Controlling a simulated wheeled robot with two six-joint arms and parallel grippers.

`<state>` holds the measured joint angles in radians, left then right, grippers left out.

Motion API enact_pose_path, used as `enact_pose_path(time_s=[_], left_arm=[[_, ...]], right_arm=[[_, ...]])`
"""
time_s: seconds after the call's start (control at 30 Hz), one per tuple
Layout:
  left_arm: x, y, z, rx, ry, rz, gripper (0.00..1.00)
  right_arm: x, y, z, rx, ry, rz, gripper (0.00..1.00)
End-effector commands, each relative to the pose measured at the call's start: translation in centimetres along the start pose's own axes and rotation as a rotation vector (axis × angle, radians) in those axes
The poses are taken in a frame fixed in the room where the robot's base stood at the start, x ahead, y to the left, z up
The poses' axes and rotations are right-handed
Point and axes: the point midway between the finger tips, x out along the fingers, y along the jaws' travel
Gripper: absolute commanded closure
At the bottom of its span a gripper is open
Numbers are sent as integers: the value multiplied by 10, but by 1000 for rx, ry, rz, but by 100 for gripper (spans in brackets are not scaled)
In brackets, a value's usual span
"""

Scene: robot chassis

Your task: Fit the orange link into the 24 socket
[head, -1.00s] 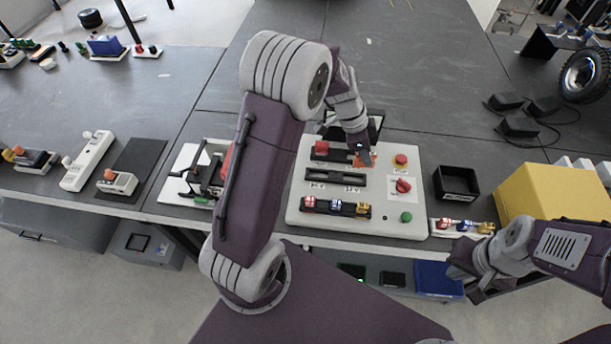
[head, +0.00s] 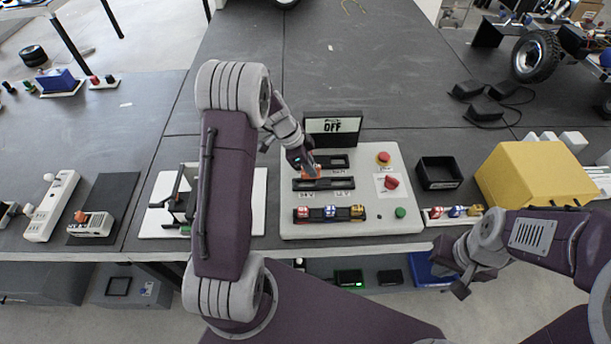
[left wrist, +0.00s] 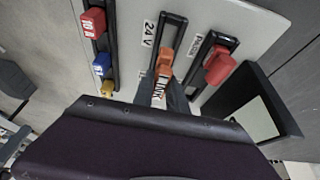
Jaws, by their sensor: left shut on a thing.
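My left gripper (head: 308,170) is shut on the orange link (head: 311,173), over the left part of the panel's middle socket strip (head: 340,183). In the left wrist view the orange link (left wrist: 165,62) is between the fingers, over the strip beside the "24 V" label (left wrist: 148,32). The strip's end beyond the link is bare and dark. I cannot tell whether the link touches the socket or is held above it; the fingers hide its lower part. My right gripper (head: 452,270) appears open and empty at the table's front edge.
A red link (left wrist: 220,68) sits in the neighbouring strip. Red, blue and yellow plugs (head: 330,212) fill the front strip. Behind stands a display reading OFF (head: 332,126). Red knobs (head: 391,182), a green button (head: 400,212) and a black bin (head: 438,173) are to the right.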

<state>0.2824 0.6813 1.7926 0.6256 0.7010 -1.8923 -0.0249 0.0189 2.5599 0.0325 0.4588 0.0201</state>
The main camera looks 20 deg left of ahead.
Motion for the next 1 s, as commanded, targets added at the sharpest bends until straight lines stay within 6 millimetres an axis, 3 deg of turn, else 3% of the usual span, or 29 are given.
enact_pose_path(time_s=[0.1,0.27,0.5,0.93,0.97,1.0], left_arm=[[2,-2,16,-1,0,-1,100],[6,-2,20,1,0,0,100],[39,-2,33,0,0,2,100],[45,-3,35,1,0,-1,100],[43,-2,34,1,0,-1,74],[43,-2,34,1,0,0,63]], right_arm=[[-2,0,0,0,0,0,100],[-2,0,0,0,0,0,100],[-7,0,-1,0,0,0,100],[1,0,0,0,0,0,100],[-1,0,0,0,0,0,100],[-1,0,0,0,0,0,100]])
